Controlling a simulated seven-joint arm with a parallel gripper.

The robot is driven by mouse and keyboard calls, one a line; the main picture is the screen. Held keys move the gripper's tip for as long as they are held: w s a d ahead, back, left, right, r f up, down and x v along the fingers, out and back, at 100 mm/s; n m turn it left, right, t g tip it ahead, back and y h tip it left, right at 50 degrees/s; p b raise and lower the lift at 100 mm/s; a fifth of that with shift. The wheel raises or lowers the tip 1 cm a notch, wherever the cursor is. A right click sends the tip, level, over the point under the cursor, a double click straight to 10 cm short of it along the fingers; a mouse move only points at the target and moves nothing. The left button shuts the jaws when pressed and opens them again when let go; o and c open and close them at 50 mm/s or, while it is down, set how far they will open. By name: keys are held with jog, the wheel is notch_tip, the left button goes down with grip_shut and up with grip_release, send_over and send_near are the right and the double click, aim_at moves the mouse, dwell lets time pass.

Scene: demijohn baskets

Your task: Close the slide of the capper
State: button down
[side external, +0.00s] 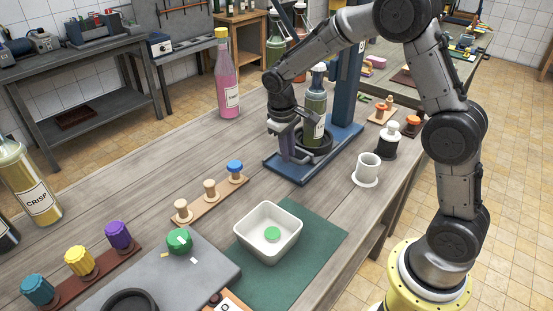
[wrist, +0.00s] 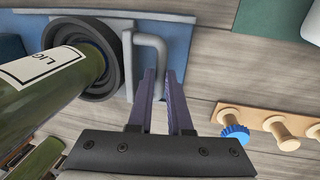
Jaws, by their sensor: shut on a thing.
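The capper is a blue stand with a base plate (side external: 318,165) and an upright column (side external: 347,75). A green labelled bottle (side external: 315,105) stands upright in a dark round ring on the base. The bottle (wrist: 45,80) and the ring (wrist: 103,62) fill the left of the wrist view. A grey bent handle (wrist: 150,40) beside the ring appears to be the slide's handle. My gripper (wrist: 161,78) is shut on this handle, one finger on each side. In the side view my gripper (side external: 286,146) points down beside the bottle, partly hiding the ring and the handle.
A wooden peg board (side external: 208,200) with one blue cap lies in front of the capper. A white tray (side external: 268,232) stands on a green mat (side external: 325,236). A white cup (side external: 367,170) stands to the right. A pink bottle (side external: 228,85) stands behind, left of the arm.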

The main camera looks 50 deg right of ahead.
aim_at(302, 147)
jog(key=d, duration=0.6)
jog(key=shift+d, duration=0.35)
jog(key=c, duration=0.8)
grip_release()
jog(key=shift+c, duration=0.2)
notch_tip(302, 147, up, 14)
jog(key=a, duration=0.2)
jog(key=shift+a+f, duration=0.15)
jog(key=shift+a, duration=0.15)
